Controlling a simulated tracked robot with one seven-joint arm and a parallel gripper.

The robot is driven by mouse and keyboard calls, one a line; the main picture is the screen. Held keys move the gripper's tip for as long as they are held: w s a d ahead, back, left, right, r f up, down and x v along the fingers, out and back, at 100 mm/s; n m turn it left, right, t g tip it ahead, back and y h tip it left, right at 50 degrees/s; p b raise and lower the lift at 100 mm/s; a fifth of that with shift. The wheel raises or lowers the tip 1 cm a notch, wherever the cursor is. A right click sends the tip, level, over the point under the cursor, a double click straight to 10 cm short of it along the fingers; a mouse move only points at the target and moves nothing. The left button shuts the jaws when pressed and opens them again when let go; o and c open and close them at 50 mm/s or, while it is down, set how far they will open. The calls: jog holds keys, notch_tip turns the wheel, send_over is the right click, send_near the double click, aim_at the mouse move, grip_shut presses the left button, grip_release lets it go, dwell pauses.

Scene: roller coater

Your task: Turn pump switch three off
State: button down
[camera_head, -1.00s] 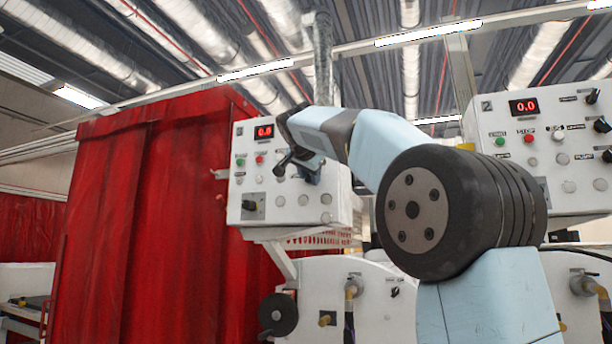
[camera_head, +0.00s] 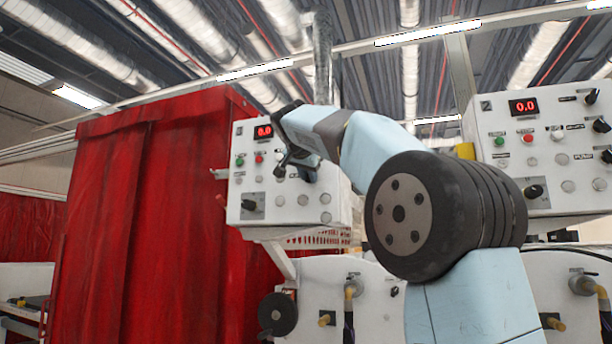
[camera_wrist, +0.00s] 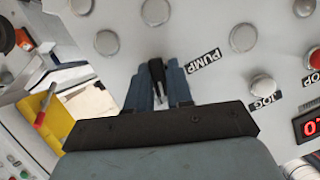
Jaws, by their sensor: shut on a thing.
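The pump switch is a small black knob (camera_wrist: 156,68) beside the PUMP label (camera_wrist: 203,61) on a white control panel. In the wrist view my gripper (camera_wrist: 158,76) is shut on this knob, with one blue-grey finger on each side. In the head view my gripper (camera_head: 300,168) is at the front of the left control panel (camera_head: 238,188), where the fingers and my arm hide the knob. I cannot read this panel's number or tell the knob's exact angle.
A second panel (camera_head: 545,190) marked 2 stands at the right. Both red displays read 0.0. The held panel has grey round buttons (camera_wrist: 243,38), a white JOG button (camera_wrist: 263,87) and a lower black knob (camera_head: 249,205). A red curtain (camera_head: 150,200) hangs at the left.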

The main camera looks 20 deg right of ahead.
jog(key=shift+w+a+n+g+h, duration=0.1)
jog(key=shift+n+g+h, duration=0.75)
jog(key=shift+n, duration=0.8)
jog(key=shift+w+a+n+g+h, duration=0.1)
jog(key=shift+n+g+h, duration=0.35)
jog(key=shift+n+h, duration=0.95)
jog(key=shift+n, duration=0.35)
jog(key=c, duration=1.1)
grip_release()
jog(key=v, duration=1.3)
jog(key=shift+s+a+r, duration=0.2)
jog(key=shift+s, duration=0.05)
jog(key=shift+d+f, duration=0.1)
